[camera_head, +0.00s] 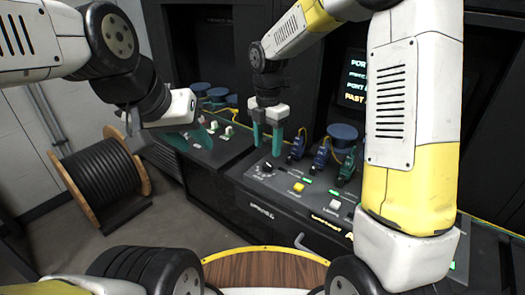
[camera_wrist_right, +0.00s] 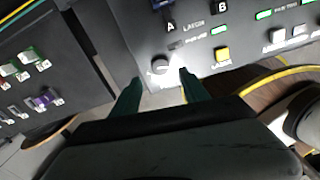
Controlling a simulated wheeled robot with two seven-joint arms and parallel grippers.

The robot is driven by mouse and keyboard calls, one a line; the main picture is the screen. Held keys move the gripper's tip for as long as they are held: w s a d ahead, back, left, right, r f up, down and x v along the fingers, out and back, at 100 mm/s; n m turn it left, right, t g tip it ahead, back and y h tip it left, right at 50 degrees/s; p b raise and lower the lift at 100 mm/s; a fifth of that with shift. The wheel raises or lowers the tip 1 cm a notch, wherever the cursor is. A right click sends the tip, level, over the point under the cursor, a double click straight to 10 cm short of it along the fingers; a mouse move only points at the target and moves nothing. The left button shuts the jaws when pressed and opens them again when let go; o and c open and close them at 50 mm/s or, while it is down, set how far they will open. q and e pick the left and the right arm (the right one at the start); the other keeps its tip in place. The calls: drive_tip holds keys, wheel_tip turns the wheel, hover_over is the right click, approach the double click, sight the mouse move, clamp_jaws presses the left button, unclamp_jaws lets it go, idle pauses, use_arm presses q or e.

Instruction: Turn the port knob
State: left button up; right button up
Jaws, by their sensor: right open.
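The port knob, a small round dial (camera_wrist_right: 159,67), is on the console's panel in the right wrist view. It also shows in the head view (camera_head: 266,168), on the front left of the panel, just below my right gripper's fingers. My right gripper (camera_head: 267,147) is open, pointing down, with teal fingers apart.
Beside the knob are a yellow button (camera_head: 298,187) and a white button (camera_head: 335,204). Blue connectors (camera_head: 321,155) stand behind them. A screen (camera_head: 353,85) is at the back. A black cable spool (camera_head: 101,173) stands on the floor at left.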

sight(268, 164)
wheel_tip(268, 164, down, 6)
drive_tip(key=shift+f, duration=0.25)
clamp_jaws()
